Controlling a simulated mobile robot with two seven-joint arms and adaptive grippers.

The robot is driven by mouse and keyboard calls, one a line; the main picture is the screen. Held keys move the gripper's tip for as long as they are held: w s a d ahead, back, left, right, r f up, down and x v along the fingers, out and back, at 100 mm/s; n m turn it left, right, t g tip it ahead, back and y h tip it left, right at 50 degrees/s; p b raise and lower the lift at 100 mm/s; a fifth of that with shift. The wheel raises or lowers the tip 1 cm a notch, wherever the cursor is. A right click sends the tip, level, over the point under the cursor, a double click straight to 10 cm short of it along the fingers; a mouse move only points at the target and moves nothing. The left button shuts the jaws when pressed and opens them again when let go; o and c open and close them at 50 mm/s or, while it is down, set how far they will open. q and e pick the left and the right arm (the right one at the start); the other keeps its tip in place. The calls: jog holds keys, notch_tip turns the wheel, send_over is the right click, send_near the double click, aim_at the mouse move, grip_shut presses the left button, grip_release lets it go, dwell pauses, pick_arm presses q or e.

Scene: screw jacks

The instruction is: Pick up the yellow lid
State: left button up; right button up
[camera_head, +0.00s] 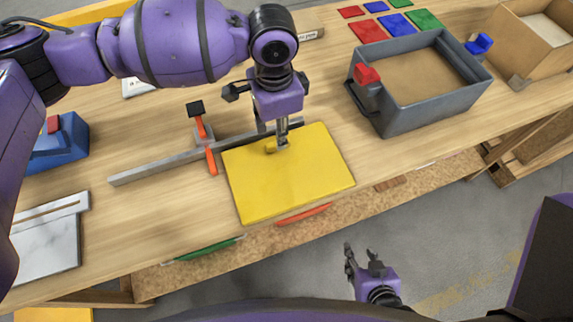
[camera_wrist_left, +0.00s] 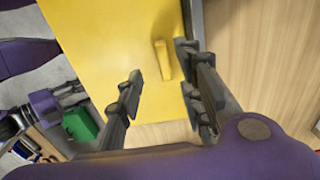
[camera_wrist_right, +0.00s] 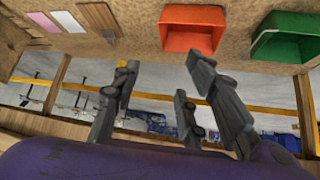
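The yellow lid (camera_head: 300,180) lies flat on the wooden workbench, near its front edge in the head view. A small yellow bar handle (camera_head: 270,147) stands on it towards its far side. My left gripper (camera_head: 281,143) points down over the lid beside the handle. In the left wrist view the fingers are apart and the handle (camera_wrist_left: 162,62) shows between them, nearer the right-hand fingers. I cannot tell the exact height gap. My right gripper (camera_head: 362,257) is open and empty in front of the bench, over the floor.
A grey metal bar with an orange-handled clamp (camera_head: 211,160) lies just behind the lid. A grey open box (camera_head: 430,110) with red and blue clamps stands to the right. A blue block (camera_head: 62,150) sits at left. Red (camera_head: 303,214) and green (camera_head: 208,249) bins hang under the front edge.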

aim_at(287, 167)
pick_arm(q)
jog(key=f, duration=0.4)
jog(key=shift+w, duration=0.3)
jog(key=shift+f, duration=0.25)
jog(key=c, duration=0.7)
grip_shut()
pick_arm(e)
jog(key=shift+w+a+r, duration=0.15)
jog(key=shift+w+a, duration=0.1)
jog(key=shift+w, duration=0.3)
